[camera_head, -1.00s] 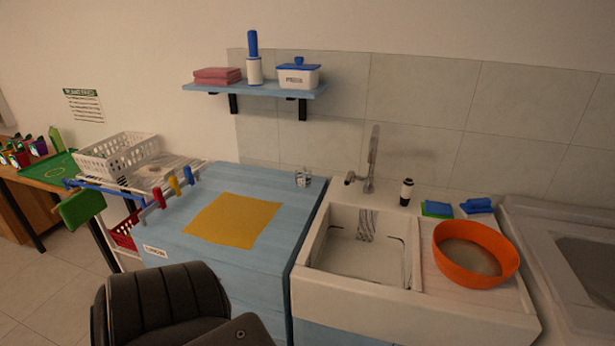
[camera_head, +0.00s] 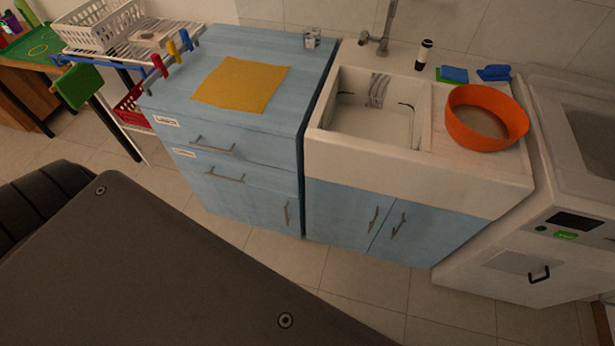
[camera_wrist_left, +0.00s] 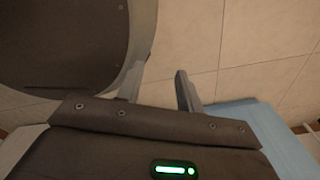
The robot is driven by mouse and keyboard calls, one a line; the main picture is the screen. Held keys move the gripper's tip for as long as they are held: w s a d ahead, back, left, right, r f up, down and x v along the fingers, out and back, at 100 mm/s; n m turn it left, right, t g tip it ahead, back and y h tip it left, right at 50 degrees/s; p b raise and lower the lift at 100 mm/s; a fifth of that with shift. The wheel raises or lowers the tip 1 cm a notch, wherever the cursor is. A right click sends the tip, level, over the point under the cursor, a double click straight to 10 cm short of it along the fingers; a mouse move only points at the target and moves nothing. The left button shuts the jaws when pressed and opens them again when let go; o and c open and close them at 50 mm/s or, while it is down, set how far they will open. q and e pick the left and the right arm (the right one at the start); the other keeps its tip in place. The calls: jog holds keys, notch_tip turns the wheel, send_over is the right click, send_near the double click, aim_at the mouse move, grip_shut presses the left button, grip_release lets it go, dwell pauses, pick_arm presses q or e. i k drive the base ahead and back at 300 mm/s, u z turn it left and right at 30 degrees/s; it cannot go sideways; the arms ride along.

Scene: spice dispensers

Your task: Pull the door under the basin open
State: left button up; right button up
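The white basin (camera_head: 365,125) stands in the middle right of the head view. Under it is a light blue cabinet with two doors, the left door (camera_head: 337,211) and the right door (camera_head: 432,232). Each has a vertical metal handle near the seam, the left handle (camera_head: 373,219) and the right handle (camera_head: 398,225). Both doors look shut. My left gripper (camera_wrist_left: 158,80) shows in the left wrist view with its two fingers apart and nothing between them. It is away from the doors. My right gripper is in neither view.
A blue drawer cabinet (camera_head: 240,178) with a yellow cloth (camera_head: 242,84) stands left of the basin. An orange bowl (camera_head: 486,117) sits on the right of the counter. A white appliance (camera_head: 540,265) stands to the right. Tiled floor (camera_head: 340,275) lies clear before the doors.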

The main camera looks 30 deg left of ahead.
aim_at(348, 218)
jog(key=u, duration=0.45)
jog(key=k, duration=1.3)
jog(key=z, duration=0.85)
jog(key=i, duration=0.8)
jog(key=z, duration=0.4)
